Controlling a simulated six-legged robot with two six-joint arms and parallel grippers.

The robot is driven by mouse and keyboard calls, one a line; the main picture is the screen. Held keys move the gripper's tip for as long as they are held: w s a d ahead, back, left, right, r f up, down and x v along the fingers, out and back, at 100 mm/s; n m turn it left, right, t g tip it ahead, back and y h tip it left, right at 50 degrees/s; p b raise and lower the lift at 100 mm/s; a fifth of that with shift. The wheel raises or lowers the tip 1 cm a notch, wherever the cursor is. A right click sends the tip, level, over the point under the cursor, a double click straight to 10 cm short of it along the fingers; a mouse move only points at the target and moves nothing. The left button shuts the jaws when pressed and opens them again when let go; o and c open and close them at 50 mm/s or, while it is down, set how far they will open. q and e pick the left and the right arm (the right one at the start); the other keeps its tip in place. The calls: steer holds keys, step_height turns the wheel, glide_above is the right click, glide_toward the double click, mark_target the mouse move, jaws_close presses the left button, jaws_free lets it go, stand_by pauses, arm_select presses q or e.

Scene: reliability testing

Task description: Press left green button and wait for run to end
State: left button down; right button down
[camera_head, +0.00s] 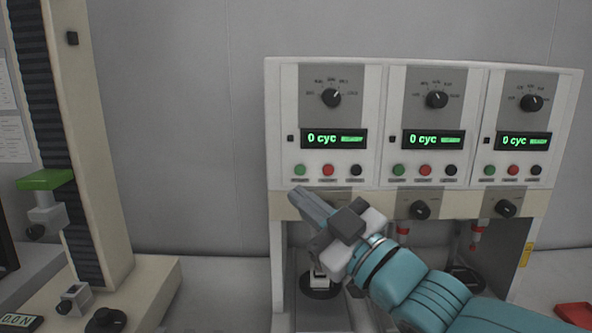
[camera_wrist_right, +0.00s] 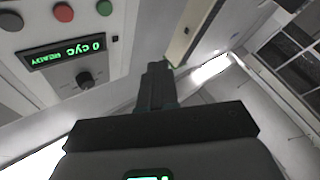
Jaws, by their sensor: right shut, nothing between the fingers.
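The left green button (camera_head: 300,171) is on the leftmost panel of the three-panel test machine (camera_head: 274,130), left of a red button (camera_head: 328,170) and a black button (camera_head: 356,170). That panel's display (camera_head: 334,139) reads 0 cyc. In the right wrist view the display (camera_wrist_right: 66,53) appears upside down and reads 0 cyc READY, and the green button (camera_wrist_right: 104,8) is at the top. My right gripper (camera_head: 297,193) is shut and empty, its tips just below the left green button in the head view. The tips (camera_wrist_right: 157,66) appear apart from the button in the wrist view. My left gripper is not in view.
The other two panels have their own green buttons (camera_head: 398,170) (camera_head: 489,170) and displays reading 0 cyc. Knobs (camera_head: 420,210) stick out along the lower beige strip. A tall test column (camera_head: 100,150) stands at the left. The wall between them is bare.

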mark_target(300, 170)
steer(key=w+p, duration=0.5)
steer(key=w, duration=0.4)
steer(key=shift+d+p, duration=0.2)
steer(key=shift+p, duration=0.2)
steer(key=shift+w, duration=0.1)
stand_by(1.7)
steer(key=shift+w+f, duration=0.1)
steer(key=shift+w, duration=0.2)
